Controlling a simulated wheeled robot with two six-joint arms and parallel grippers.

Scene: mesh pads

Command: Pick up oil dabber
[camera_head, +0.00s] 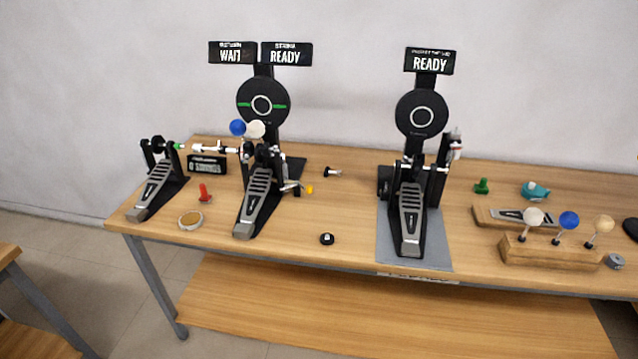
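No item is clearly labelled as the oil dabber, and I cannot tell which small item it is. Small candidates on the table are a red upright piece (204,192) at the left, a green piece (481,186) at the right, a small black round item with a white mark (327,239) near the front middle, and a teal item with a pale top (535,190) at the right. All stand or lie on the wooden tabletop (345,215). Neither of my grippers is in view.
Drum pedals (152,190) stand at the left, with a double-beater pedal (258,195) beside them and another pedal (410,215) on a grey mat (440,250). A wooden block (550,252) holds three beaters at right. The front middle is mostly clear.

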